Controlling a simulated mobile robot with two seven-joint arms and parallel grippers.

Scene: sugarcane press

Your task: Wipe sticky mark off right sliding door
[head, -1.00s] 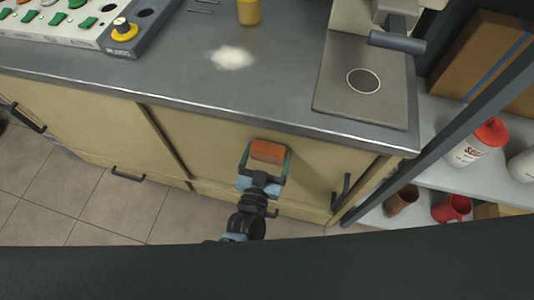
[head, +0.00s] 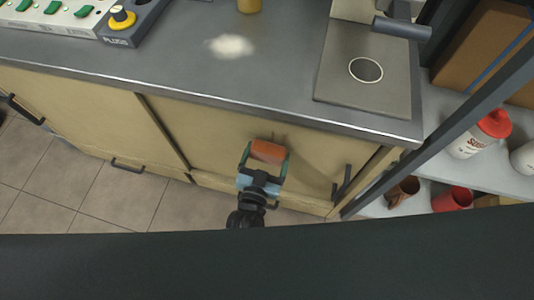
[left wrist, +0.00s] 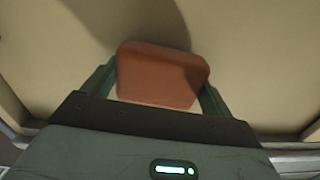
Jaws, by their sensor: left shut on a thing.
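The right sliding door (head: 215,140) is a plain tan panel under the counter, with a dark upright handle near its right end. My left gripper (head: 265,165) is in front of this door, shut on an orange-brown sponge (head: 267,151). The sponge also shows between the fingers in the left wrist view (left wrist: 162,75), facing the tan panel. A faint brownish patch (head: 279,137) shows on the door just above the sponge; I cannot tell whether it is the mark or shadow. Contact between sponge and door cannot be told. My right gripper is out of view.
An open shelf on the right holds a red mug (head: 452,199) and a red-lidded jar (head: 478,135). Tiled floor (head: 95,200) is clear.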

